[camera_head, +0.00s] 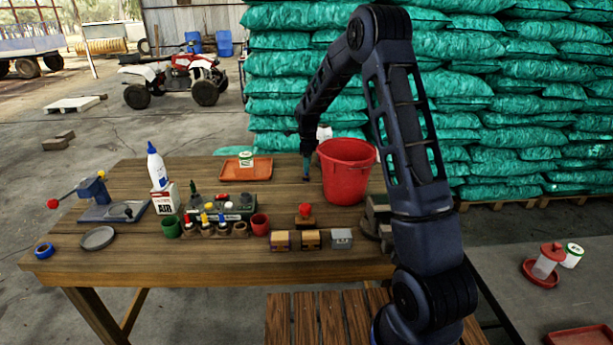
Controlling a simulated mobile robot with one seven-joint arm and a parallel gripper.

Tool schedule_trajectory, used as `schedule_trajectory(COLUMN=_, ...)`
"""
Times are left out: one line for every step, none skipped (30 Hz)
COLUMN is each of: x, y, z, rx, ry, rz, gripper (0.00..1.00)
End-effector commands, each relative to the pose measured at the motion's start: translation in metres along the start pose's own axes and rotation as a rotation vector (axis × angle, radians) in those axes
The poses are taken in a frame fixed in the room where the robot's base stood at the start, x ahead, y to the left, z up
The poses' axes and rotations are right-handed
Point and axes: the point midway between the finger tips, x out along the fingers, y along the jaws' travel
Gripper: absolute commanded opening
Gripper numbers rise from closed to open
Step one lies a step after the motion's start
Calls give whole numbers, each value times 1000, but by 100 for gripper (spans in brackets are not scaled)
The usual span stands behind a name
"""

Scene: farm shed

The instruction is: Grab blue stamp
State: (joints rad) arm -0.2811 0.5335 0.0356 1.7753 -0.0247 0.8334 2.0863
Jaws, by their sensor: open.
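My gripper (307,172) points down over the back right of the wooden table (130,262), just left of the red bucket. It is small in the picture, and I see nothing held in it. No object is clearly a blue stamp. A blue hand press (94,190) with a red-knobbed lever stands at the table's left. A small red-topped stamp-like piece (305,212) stands on the table in front of my gripper, apart from it. A blue ring, like a tape roll (44,251), lies at the front left corner.
The red bucket (348,178) stands close right of my gripper. An orange tray (240,172) with a small tub is at the back. A white glue bottle (156,166), cups, small bottles and several small boxes (311,240) crowd the middle. Stacked teal sacks (530,110) rise behind.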

Motion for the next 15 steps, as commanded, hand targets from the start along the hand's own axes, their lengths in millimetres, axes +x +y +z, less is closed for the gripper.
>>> schedule_trajectory(x=4, y=0, z=0, rx=0, ry=1, rz=1, gripper=56)
schedule_trajectory(x=7, y=0, z=0, rx=0, ry=1, rz=2, gripper=56)
schedule_trajectory(x=11, y=0, z=1, rx=-1, ry=1, rz=2, gripper=56)
schedule_trajectory(x=15, y=0, z=2, rx=-1, ry=0, rz=1, gripper=56)
schedule_trajectory(x=19, y=0, z=2, rx=-1, ry=0, rz=2, gripper=56)
schedule_trajectory(x=25, y=0, z=3, rx=0, ry=0, rz=3, gripper=56)
schedule_trajectory(x=29, y=0, z=3, rx=0, ry=0, rz=3, gripper=56)
schedule_trajectory(x=34, y=0, z=3, rx=0, ry=1, rz=3, gripper=56)
schedule_trajectory(x=38, y=0, z=3, rx=0, ry=0, rz=1, gripper=56)
schedule_trajectory(x=42, y=0, z=3, rx=0, ry=1, rz=1, gripper=56)
schedule_trajectory(x=44, y=0, z=3, rx=0, ry=1, rz=1, gripper=56)
schedule_trajectory(x=47, y=0, z=3, rx=-1, ry=0, rz=1, gripper=56)
schedule_trajectory(x=48, y=0, z=3, rx=-1, ry=0, rz=1, gripper=56)
schedule_trajectory(x=49, y=0, z=4, rx=-1, ry=0, rz=0, gripper=56)
schedule_trajectory(x=49, y=0, z=4, rx=-1, ry=0, rz=0, gripper=56)
